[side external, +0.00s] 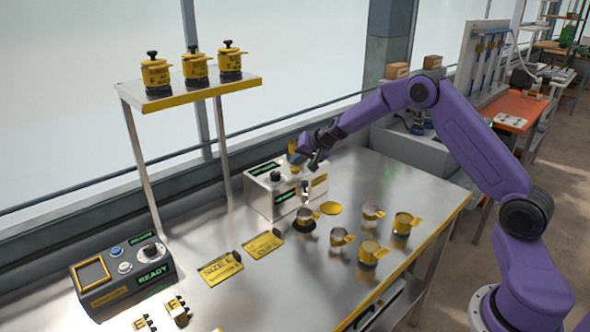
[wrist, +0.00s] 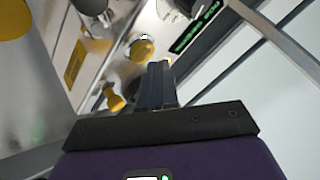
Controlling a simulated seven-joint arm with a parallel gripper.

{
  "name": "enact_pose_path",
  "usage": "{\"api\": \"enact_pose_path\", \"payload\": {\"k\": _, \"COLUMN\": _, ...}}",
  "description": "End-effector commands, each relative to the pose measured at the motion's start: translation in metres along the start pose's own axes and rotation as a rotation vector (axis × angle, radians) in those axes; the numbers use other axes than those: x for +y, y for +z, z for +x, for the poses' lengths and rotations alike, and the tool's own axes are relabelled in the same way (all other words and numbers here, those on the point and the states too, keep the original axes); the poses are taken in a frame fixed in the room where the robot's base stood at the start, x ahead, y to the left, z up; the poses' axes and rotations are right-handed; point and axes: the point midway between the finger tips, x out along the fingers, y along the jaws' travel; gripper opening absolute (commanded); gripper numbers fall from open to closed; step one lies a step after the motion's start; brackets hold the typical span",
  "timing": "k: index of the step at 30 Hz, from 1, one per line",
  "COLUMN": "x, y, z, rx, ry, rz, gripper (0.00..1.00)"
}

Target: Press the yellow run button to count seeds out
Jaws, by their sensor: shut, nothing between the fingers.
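The seeder (side external: 258,200), a pale metal box with green displays and a dark knob on top, stands at the back of the steel table. My gripper (side external: 313,165) is over the right part of its top in the side view, pointing down. In the wrist view the fingers (wrist: 158,66) are shut together with nothing between them. No run button shows clearly in the side view, where my gripper covers part of the box.
Several metal cups with yellow handles, such as this one (side external: 402,222), stand right of the seeder. Yellow label plates (side external: 220,268) lie in front. A control box (side external: 105,300) reading READY is at left. A shelf (side external: 200,91) holds three yellow pots.

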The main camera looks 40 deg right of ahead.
Motion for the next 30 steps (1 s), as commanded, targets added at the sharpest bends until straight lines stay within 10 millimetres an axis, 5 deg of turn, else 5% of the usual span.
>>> {"api": "enact_pose_path", "payload": {"k": 14, "x": -0.005, "y": -0.004, "z": -0.005, "rx": 0.002, "ry": -0.002, "rz": 0.0, "gripper": 0.0}}
{"api": "enact_pose_path", "payload": {"k": 30, "x": -0.027, "y": -0.026, "z": -0.036, "rx": 0.002, "ry": -0.002, "rz": 0.0, "gripper": 0.0}}
